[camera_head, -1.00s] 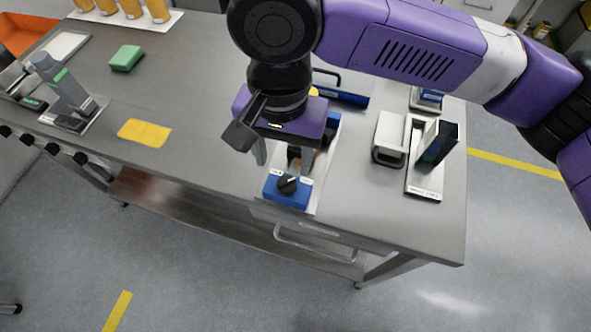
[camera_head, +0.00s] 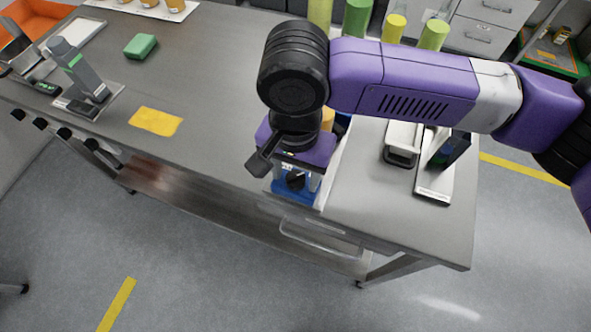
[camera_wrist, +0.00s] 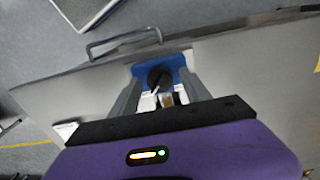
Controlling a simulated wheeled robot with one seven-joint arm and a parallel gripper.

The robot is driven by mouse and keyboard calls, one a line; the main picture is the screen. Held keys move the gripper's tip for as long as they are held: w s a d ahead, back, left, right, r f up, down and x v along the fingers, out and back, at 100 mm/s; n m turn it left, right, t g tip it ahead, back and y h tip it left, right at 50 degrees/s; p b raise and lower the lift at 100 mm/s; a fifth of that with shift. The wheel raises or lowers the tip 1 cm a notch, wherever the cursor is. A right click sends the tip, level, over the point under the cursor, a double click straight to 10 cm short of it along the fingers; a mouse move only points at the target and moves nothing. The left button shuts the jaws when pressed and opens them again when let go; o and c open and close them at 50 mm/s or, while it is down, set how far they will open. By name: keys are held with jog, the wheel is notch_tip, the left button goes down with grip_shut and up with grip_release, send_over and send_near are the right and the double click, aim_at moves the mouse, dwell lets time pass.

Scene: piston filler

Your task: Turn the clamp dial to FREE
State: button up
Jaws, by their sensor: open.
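The clamp dial is a black knob (camera_head: 295,181) on a blue block (camera_head: 307,199) at the front edge of the bench. In the wrist view the knob (camera_wrist: 158,76) with a white pointer line sits on the blue block (camera_wrist: 180,66). My gripper (camera_head: 294,177) is open above the block, partly hiding it. In the wrist view its two fingers (camera_wrist: 161,82) stand apart on either side of the knob, with nothing visibly held. I cannot tell whether they touch the knob or how deep they reach. The dial's labels are not readable.
A white-and-dark device (camera_head: 433,190) stands on the bench to the right. A yellow mat (camera_head: 156,121), a green block (camera_head: 140,45) and a grey device (camera_head: 82,80) lie to the left.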

jog(key=shift+c, duration=0.4)
grip_shut()
jog(key=shift+r, duration=0.1)
jog(key=n+p, duration=0.3)
jog(key=shift+r+n, duration=0.1)
jog(key=shift+n, duration=0.2)
jog(key=n+p, duration=0.2)
jog(key=n, duration=0.3)
jog(key=shift+p, duration=0.4)
jog(key=n+p, duration=0.1)
jog(key=n, duration=0.4)
jog(key=shift+n, duration=2.2)
